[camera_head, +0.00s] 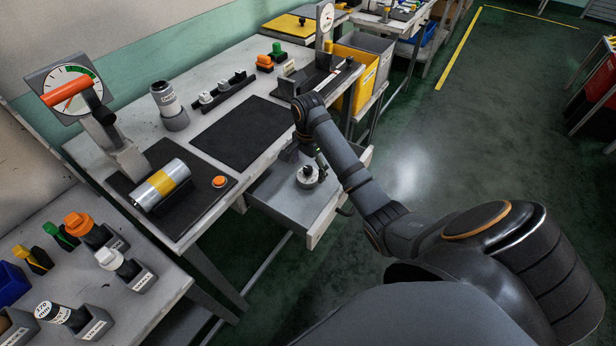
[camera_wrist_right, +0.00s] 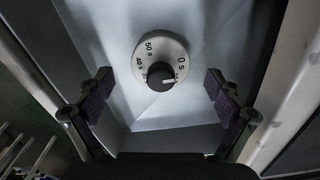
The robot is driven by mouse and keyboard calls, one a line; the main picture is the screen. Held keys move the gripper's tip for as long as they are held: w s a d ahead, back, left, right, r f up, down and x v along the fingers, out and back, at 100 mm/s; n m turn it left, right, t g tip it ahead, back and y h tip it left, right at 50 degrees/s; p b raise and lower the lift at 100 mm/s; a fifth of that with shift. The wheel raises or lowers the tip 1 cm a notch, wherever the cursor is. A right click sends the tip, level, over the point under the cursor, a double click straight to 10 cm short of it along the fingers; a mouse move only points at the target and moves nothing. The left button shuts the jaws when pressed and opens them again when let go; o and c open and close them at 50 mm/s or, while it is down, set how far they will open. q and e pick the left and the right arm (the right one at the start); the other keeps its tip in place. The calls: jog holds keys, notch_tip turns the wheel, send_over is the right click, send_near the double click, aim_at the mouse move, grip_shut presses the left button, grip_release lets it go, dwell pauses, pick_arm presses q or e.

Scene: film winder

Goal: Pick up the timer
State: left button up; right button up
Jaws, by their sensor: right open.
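The timer (camera_head: 308,176) is a round white dial with a black knob, standing in an open grey drawer (camera_head: 283,205) under the workbench. In the right wrist view the timer (camera_wrist_right: 163,60) shows from above, with second marks around its knob. My right gripper (camera_head: 304,152) hangs over the drawer close to the timer. In the wrist view the right gripper (camera_wrist_right: 160,95) is open, its two purple-padded fingers apart. The timer lies ahead of and between them, with nothing held. My left gripper is not in view.
The drawer walls (camera_wrist_right: 285,70) rise on both sides of the timer. A black mat (camera_head: 240,132) lies bare on the bench above. A yellow-banded cylinder (camera_head: 160,185), an orange button (camera_head: 219,182) and a gauge (camera_head: 68,90) stand left. Yellow and grey bins (camera_head: 356,68) stand behind.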

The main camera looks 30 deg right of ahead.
jog(key=shift+f, duration=0.95)
jog(key=c, duration=1.5)
jog(key=shift+o, duration=0.2)
jog(key=shift+w+r, duration=0.1)
jog(key=shift+r, duration=0.5)
jog(key=r, duration=0.1)
jog(key=r+p, duration=0.1)
jog(key=r, duration=0.1)
jog(key=shift+s+d+r, duration=0.15)
jog(key=shift+s, duration=0.15)
jog(key=s+r+p, duration=0.2)
jog(key=s, duration=0.2)
jog(key=s+d+r+p, duration=0.1)
jog(key=s+r+p, duration=0.1)
jog(key=s+r, duration=0.1)
jog(key=s+r+p, duration=0.2)
jog(key=s+r, duration=0.1)
jog(key=s, duration=0.2)
jog(key=shift+d+p, duration=0.3)
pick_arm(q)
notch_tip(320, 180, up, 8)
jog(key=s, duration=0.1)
pick_arm(e)
jog(key=shift+s+r, duration=0.3)
jog(key=shift+s, duration=0.45)
